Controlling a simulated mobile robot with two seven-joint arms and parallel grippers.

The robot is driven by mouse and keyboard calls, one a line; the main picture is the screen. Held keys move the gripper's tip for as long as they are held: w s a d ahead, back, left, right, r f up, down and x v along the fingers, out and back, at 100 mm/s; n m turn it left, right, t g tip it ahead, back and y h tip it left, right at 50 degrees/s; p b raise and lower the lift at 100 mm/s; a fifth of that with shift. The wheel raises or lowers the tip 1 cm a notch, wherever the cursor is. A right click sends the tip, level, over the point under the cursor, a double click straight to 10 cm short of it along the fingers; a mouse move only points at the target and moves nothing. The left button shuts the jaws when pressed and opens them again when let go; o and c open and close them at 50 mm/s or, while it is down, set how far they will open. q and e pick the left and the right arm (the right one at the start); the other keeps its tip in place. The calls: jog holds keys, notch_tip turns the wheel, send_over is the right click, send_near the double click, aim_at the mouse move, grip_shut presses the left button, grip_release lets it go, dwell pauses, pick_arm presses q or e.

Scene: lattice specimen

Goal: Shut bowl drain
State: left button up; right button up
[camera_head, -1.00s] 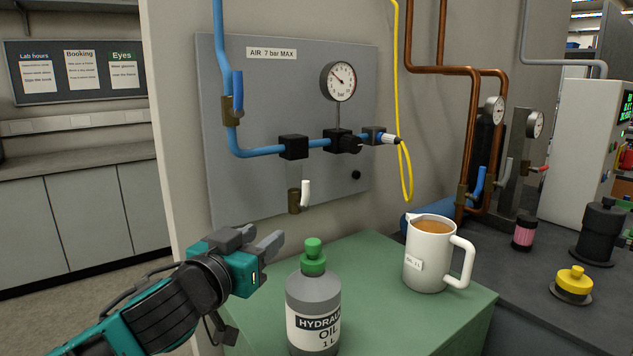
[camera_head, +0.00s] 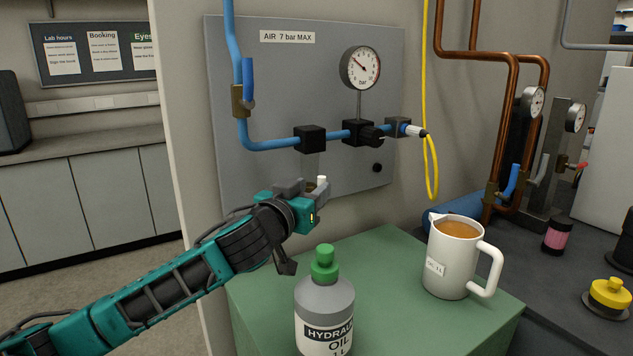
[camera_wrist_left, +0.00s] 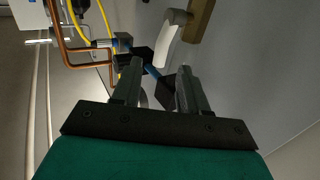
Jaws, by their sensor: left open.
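The bowl drain's small white lever (camera_head: 321,183) shows just above my left gripper, low on the grey air panel; its brass body is hidden behind the gripper in the head view. In the left wrist view the white lever (camera_wrist_left: 169,42) and the brass body (camera_wrist_left: 201,18) lie beyond the fingertips, toward the top. My left gripper (camera_head: 306,187) is open, its fingers close to the lever; I cannot tell whether they touch it. The gripper also shows in the left wrist view (camera_wrist_left: 160,84), with nothing seen between its fingers. My right gripper is out of view.
A hydraulic oil bottle (camera_head: 324,303) and a full white jug (camera_head: 452,260) stand on the green top (camera_head: 385,245) below the panel. Above are a blue lever valve (camera_head: 248,82), a black regulator (camera_head: 360,133) and a gauge (camera_head: 361,68). A yellow hose (camera_head: 431,165) hangs at right.

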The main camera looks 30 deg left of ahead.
aim_at(320, 183)
pick_arm(q)
jog(key=shift+w+a, duration=0.1)
jog(key=shift+w, duration=1.45)
jog(key=shift+c, duration=0.3)
grip_shut()
